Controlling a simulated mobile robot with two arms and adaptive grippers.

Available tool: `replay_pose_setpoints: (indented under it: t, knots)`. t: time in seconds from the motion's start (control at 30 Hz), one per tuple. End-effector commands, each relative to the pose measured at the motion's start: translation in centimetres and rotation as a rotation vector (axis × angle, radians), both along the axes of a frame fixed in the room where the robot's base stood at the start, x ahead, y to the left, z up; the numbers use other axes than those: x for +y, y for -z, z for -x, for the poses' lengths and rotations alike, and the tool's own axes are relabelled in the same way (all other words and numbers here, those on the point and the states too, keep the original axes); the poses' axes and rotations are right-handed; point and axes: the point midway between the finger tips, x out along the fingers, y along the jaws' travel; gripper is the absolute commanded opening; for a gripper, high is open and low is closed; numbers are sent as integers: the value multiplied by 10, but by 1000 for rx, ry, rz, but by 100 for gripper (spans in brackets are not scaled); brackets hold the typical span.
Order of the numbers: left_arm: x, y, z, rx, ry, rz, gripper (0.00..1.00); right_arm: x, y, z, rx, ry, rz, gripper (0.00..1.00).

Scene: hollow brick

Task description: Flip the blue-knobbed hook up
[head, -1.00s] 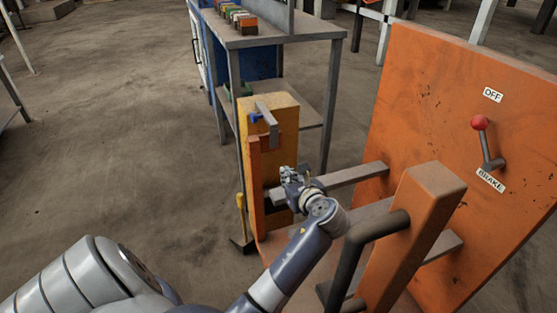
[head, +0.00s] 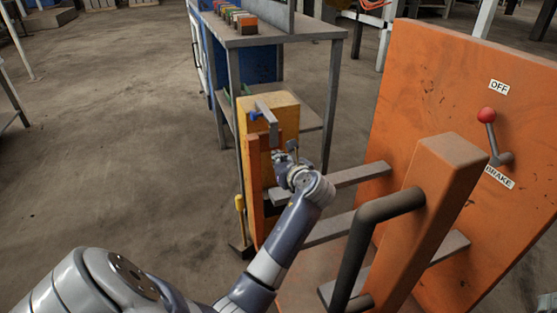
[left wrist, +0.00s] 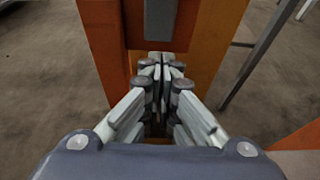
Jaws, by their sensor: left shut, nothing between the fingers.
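The hook (head: 266,115) is a grey bar on top of the yellow-orange post, with a small blue knob (head: 254,115) at its left side. Its end hangs down over the front of the post. My left gripper (head: 290,152) is just below and slightly right of that hanging end. In the left wrist view my left gripper (left wrist: 160,68) is shut, with nothing between its fingers. A grey bar (left wrist: 160,18), likely the hook's end, shows just above the fingertips against the orange post. Whether they touch, I cannot tell. My right gripper is not in view.
An orange panel (head: 420,90) with a red-knobbed brake lever (head: 489,125) stands at the right. An orange beam with a dark handle (head: 385,210) and grey crossbars (head: 350,175) lie close to my left arm. A grey table (head: 300,28) stands behind the post. Floor at left is open.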

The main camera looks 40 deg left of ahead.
Motion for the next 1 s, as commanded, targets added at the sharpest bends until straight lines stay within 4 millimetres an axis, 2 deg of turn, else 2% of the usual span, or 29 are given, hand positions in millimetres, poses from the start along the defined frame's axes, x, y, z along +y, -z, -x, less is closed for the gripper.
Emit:
replay_pose_setpoints:
  t: [0.27,0.73,0.87,1.0]
  knots:
    - [0,-12,0,1,0,0,0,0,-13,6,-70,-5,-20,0]
    - [-1,-14,0,2,0,0,0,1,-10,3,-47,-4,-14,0]
    - [-1,-16,0,3,-1,0,0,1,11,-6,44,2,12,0]
    - [-2,-20,0,5,-2,0,0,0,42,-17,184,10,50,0]
